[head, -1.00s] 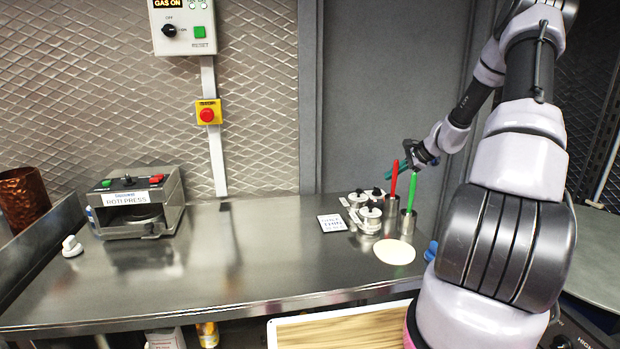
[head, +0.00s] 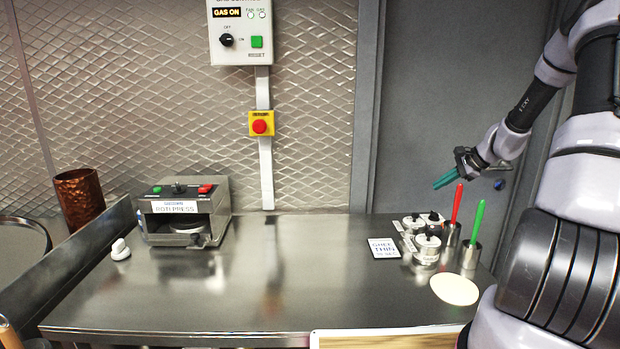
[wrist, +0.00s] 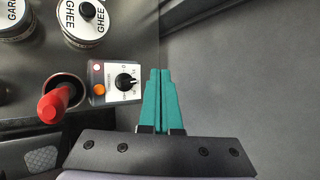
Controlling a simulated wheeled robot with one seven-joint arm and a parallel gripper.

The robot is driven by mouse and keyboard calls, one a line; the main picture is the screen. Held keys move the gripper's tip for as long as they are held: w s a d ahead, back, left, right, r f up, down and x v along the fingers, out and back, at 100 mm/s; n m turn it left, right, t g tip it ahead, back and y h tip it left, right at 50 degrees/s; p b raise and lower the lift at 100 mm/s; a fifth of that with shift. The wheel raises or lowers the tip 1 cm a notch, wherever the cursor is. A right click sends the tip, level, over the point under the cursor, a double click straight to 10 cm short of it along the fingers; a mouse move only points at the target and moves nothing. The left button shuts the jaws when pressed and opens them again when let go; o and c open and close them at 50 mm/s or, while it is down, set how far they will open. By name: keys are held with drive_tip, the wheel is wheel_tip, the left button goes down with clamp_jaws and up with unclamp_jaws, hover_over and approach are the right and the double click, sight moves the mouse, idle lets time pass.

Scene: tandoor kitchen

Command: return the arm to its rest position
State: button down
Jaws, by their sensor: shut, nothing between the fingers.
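My gripper (head: 436,186) is raised at the right of the head view, above the back right part of the steel counter (head: 300,300). Its teal fingers point left and are pressed together with nothing between them. They also show shut in the wrist view (wrist: 160,85), over a bare grey surface. My arm comes in from the right edge and bends at the elbow. The red-handled tool (head: 456,202) and the green-handled tool (head: 477,221) stand in metal cups below the gripper and apart from it.
Lidded jars (head: 427,245) and a flat dough round (head: 454,289) are on the counter's right. A sign card (head: 384,248) lies beside the jars. The roti press (head: 184,212) and a copper vessel (head: 79,200) are at left. The middle of the counter is clear.

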drive_tip(key=s+a+r+n+g+h, duration=0.1)
drive_tip(key=s+a+r+n, duration=0.3)
drive_tip(key=s+a+r, duration=0.45)
drive_tip(key=s+a+r+n+h, duration=0.1)
drive_tip(key=s+a+r+n, duration=0.4)
drive_tip(key=r, duration=0.6)
drive_tip(key=s+a+r+n+t+h, duration=0.1)
drive_tip(key=s+a+r+n, duration=0.1)
drive_tip(key=s, duration=0.9)
drive_tip(key=s+a+r+n+t+h, duration=0.1)
drive_tip(key=s+r, duration=0.4)
drive_tip(key=s, duration=0.5)
drive_tip(key=shift+s+a+n, duration=0.35)
drive_tip(key=shift+n, duration=0.05)
